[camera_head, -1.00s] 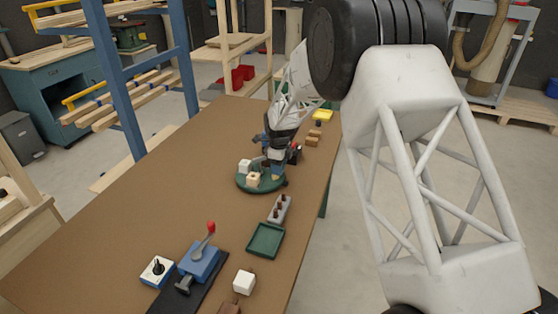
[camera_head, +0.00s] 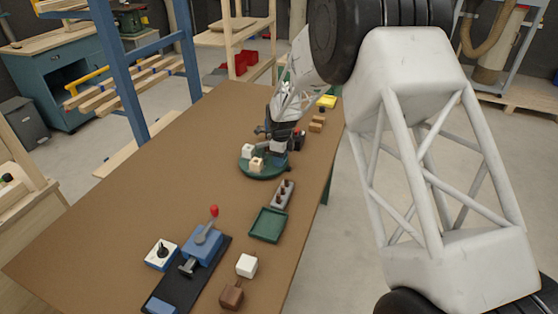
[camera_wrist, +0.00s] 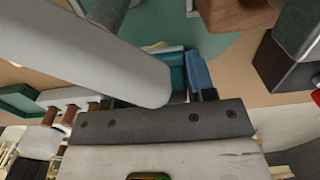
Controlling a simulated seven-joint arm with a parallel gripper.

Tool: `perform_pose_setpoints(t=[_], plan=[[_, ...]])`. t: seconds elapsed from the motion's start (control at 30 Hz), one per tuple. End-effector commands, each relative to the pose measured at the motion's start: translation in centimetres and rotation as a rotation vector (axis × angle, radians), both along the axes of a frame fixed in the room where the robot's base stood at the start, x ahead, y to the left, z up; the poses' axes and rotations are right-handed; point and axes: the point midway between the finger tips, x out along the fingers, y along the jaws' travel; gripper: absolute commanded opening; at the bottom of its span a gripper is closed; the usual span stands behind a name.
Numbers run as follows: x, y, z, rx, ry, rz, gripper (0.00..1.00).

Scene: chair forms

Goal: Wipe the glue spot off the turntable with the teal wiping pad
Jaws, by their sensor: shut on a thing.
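The green turntable (camera_head: 246,168) stands on the brown bench in the head view, with a white block (camera_head: 247,151) and a cream block (camera_head: 257,163) on it. My gripper (camera_head: 279,149) is low over its right side. In the wrist view the turntable (camera_wrist: 218,45) fills the upper middle. My gripper (camera_wrist: 185,85) is shut on the teal wiping pad (camera_wrist: 172,62), which is low at the turntable; I cannot tell whether it touches. A pale yellowish patch (camera_wrist: 155,46) shows just beyond the pad, perhaps the glue spot. A large pale form (camera_wrist: 90,50) hides much of the left.
A grey holder with dark pegs (camera_head: 282,194) and a green tray (camera_head: 268,225) stand nearer. A blue clamp with a red-knobbed lever (camera_head: 205,245) is at the front. Brown blocks (camera_head: 317,124) and a yellow item (camera_head: 327,101) lie beyond. The bench's left is clear.

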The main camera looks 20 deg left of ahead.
Motion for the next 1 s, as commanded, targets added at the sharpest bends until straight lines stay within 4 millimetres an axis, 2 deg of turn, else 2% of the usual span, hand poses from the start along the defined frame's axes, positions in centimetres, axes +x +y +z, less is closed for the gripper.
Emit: perform_pose_setpoints(t=[0.17,0.23,0.37,0.4,0.7,0.8,1.0], plan=[[1.7,0.0,-0.1,0.0,0.0,0.0,0.25],[0.9,0.0,0.5,0.0,-0.001,0.002,0.25],[-0.4,0.0,-0.2,-0.002,0.002,0.001,0.25],[-0.7,0.0,0.3,0.0,0.001,0.001,0.25],[-3.5,0.0,-0.1,-0.001,0.002,0.002,0.25],[-2.2,0.0,0.5,0.0,-0.001,0.0,0.25],[-0.4,0.0,-0.1,-0.001,0.001,-0.001,0.25]])
